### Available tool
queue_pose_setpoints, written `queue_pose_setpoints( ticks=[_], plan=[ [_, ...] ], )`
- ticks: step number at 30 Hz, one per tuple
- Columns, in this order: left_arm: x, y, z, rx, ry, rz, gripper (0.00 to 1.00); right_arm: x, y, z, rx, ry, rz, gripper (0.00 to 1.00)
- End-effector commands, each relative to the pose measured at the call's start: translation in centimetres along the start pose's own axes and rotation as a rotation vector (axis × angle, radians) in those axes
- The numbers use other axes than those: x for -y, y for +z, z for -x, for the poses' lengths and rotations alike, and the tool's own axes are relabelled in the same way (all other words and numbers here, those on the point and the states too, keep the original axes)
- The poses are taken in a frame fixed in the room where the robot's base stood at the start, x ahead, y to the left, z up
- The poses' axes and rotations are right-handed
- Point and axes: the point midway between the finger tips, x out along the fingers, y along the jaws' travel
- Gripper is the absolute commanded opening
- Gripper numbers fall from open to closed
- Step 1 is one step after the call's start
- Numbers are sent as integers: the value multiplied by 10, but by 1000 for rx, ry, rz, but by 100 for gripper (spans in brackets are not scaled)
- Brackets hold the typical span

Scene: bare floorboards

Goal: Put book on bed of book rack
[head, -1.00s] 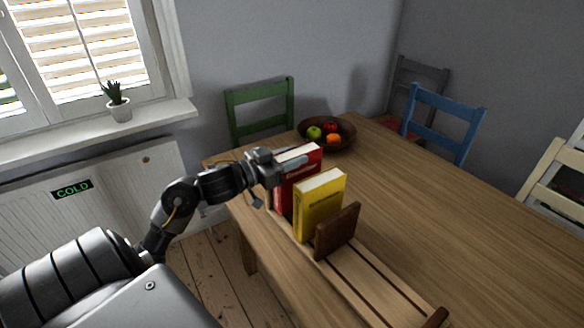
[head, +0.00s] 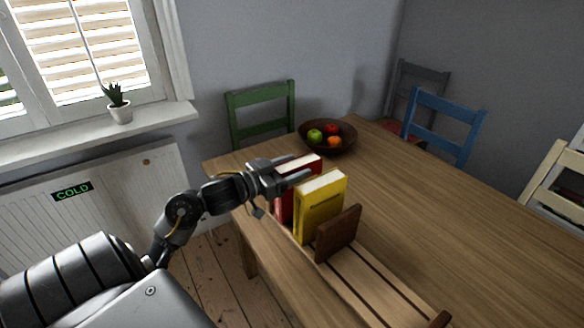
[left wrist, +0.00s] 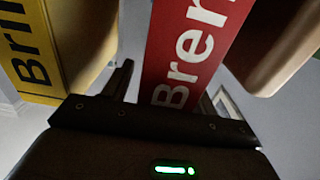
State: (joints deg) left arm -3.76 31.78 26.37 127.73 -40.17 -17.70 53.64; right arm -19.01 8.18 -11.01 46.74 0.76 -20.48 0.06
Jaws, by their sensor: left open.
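A red book (head: 285,206) stands upright at the far end of the wooden book rack (head: 374,284); its foot is largely hidden. A yellow book (head: 319,210) stands just in front of it, beside the rack's dark brown divider (head: 338,234). My left gripper (head: 299,170) is open at the top of the red book, one finger to each side. In the left wrist view the red book (left wrist: 188,50) shows between the spread fingers, with the yellow book (left wrist: 38,55) at the left. My right gripper is not in view.
The rack lies along the near left edge of the wooden table (head: 440,215). A bowl of fruit (head: 328,146) stands behind the books. Green (head: 261,105), blue (head: 445,125) and cream (head: 556,178) chairs surround the table. The rack's near slats and the table's middle are clear.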

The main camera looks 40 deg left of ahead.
Motion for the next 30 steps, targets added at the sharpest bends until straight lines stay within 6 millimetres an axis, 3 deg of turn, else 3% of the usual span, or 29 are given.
queue_pose_setpoints(
  ticks=[3,7,21,30],
  plan=[
    [0,-4,0,-1,0,-1,58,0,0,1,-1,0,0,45],
    [0,-1,14,2,-1,-1,58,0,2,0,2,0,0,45],
    [0,-1,101,3,-1,2,58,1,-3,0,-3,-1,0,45],
    [0,-2,120,0,1,0,58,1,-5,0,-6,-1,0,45]
  ],
)
